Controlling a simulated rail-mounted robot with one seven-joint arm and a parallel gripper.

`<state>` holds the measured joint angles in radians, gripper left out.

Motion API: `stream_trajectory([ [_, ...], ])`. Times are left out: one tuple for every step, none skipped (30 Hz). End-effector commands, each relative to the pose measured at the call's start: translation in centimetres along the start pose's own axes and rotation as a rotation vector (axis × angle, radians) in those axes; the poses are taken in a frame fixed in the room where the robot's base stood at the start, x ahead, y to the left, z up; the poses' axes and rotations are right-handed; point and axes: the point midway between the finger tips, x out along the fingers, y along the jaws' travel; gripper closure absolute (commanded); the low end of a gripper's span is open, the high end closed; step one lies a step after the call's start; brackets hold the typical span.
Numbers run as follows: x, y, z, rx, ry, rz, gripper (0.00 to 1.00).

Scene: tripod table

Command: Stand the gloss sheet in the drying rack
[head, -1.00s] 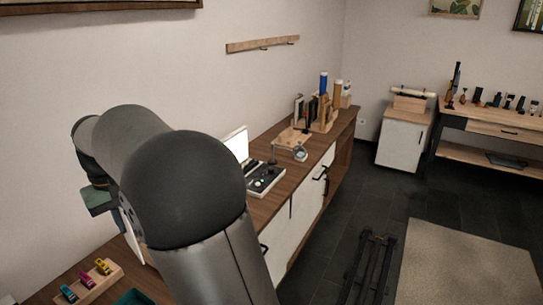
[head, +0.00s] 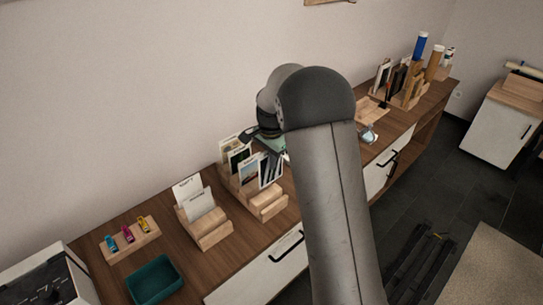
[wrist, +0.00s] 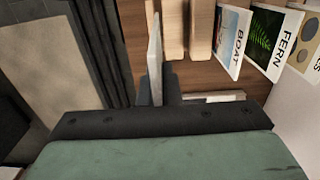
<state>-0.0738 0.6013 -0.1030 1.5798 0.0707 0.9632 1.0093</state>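My gripper (wrist: 158,92) has its dark fingers on either side of a thin pale sheet (wrist: 155,45), seen edge-on in the wrist view; it appears shut on it. In the head view the gripper is partly hidden behind my arm. A sheet with dark stripes (head: 270,171) hangs or stands just below it, and seems to be the held one. A wooden slotted rack (head: 268,206) holds several picture cards behind that sheet. In the wrist view its bars (wrist: 201,30) lie beside the sheet, with cards marked BOAT (wrist: 232,42) and FERN (wrist: 268,42). Whether the sheet touches the rack cannot be told.
A smaller wooden holder (head: 205,232) with white cards stands left of the rack. More racks and bottles (head: 421,45) stand at the far right. Bare counter lies between holders.

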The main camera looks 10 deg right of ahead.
Motion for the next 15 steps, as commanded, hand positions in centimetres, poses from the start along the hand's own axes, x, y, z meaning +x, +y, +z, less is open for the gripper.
stream_trajectory([
  [0.8, 0.0, 0.0, -0.001, -0.001, 0.001, 1.0],
  [1.2, 0.1, 0.0, -0.001, -0.001, 0.002, 1.0],
  [1.6, 0.1, 0.0, -0.001, -0.001, 0.002, 1.0],
  [2.0, 0.1, 0.0, -0.001, -0.001, 0.002, 1.0],
  [2.4, 0.1, 0.0, -0.001, -0.001, 0.002, 1.0],
  [2.9, 0.1, 0.0, -0.002, -0.001, 0.002, 1.0],
  [3.4, 0.1, 0.0, -0.002, -0.001, 0.002, 1.0],
  [3.8, 0.1, 0.0, -0.002, -0.001, 0.002, 1.0],
  [4.4, 0.1, 0.0, -0.002, -0.001, 0.002, 1.0],
  [4.8, 0.1, 0.0, -0.002, -0.001, 0.002, 1.0],
  [5.2, 0.1, 0.0, -0.002, -0.001, 0.003, 1.0],
  [5.8, 0.1, 0.0, -0.002, -0.001, 0.003, 1.0],
  [6.2, 0.1, 0.0, -0.002, -0.001, 0.002, 1.0],
  [6.6, 0.1, 0.0, -0.002, 0.0, 0.002, 1.0],
  [7.1, 0.1, 0.0, -0.002, 0.0, 0.001, 1.0],
])
